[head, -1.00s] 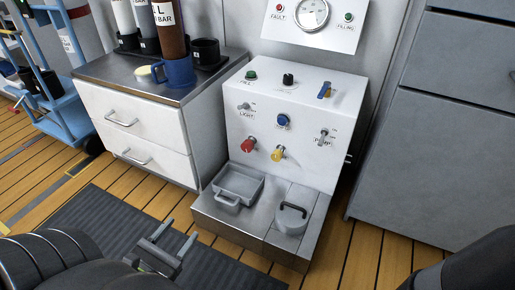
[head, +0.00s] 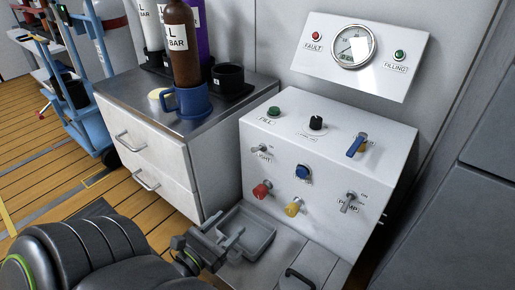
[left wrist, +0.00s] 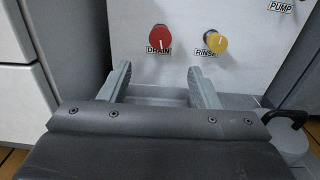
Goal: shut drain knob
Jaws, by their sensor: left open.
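The red drain knob (head: 262,189) is on the front face of the white panel, low and to the left. It also shows in the left wrist view (left wrist: 159,40), above the label DRAIN, with a pale mark on its face. The yellow rinse knob (head: 294,207) is to its right, also in the left wrist view (left wrist: 216,41). My left gripper (head: 226,238) is open and empty, in front of and below the drain knob, apart from it. In the left wrist view its two fingers (left wrist: 160,80) point toward the panel, with the drain knob above the gap. My right gripper is not in view.
A grey tray (head: 258,241) sits below the knobs, and a black-handled lid (head: 298,277) is to its right. The panel (head: 330,183) also bears a blue button, switches and a blue lever. A drawer cabinet (head: 160,165) with bottles stands at left.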

